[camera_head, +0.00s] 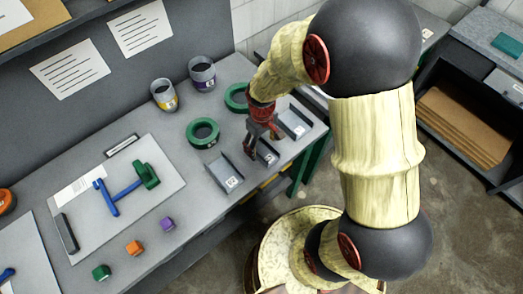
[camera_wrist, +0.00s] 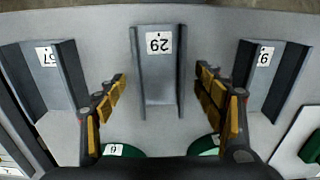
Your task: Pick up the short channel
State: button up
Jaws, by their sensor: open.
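The short channel, a grey U-shaped metal piece with a white number label, appears to be the middle one of three channels (camera_wrist: 160,85). In the head view only its near end (camera_head: 268,156) shows below my gripper (camera_head: 260,143). In the wrist view my gripper (camera_wrist: 160,95) is open, with one yellow-padded finger on each side of this channel and a gap on both sides. The fingers are not closed on it. Their height above the bench is hard to tell.
Similar channels flank it: one to the left in the head view (camera_head: 224,173), one to the right (camera_head: 294,123). Green rings (camera_head: 203,133) (camera_head: 237,97) and two cups (camera_head: 164,95) (camera_head: 202,74) stand behind. The bench's front edge is close by.

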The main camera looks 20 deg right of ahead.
aim_at(262, 150)
notch_tip(262, 150, down, 3)
jog(key=shift+r, duration=0.15)
jog(key=shift+r, duration=0.1)
jog(key=c, duration=1.3)
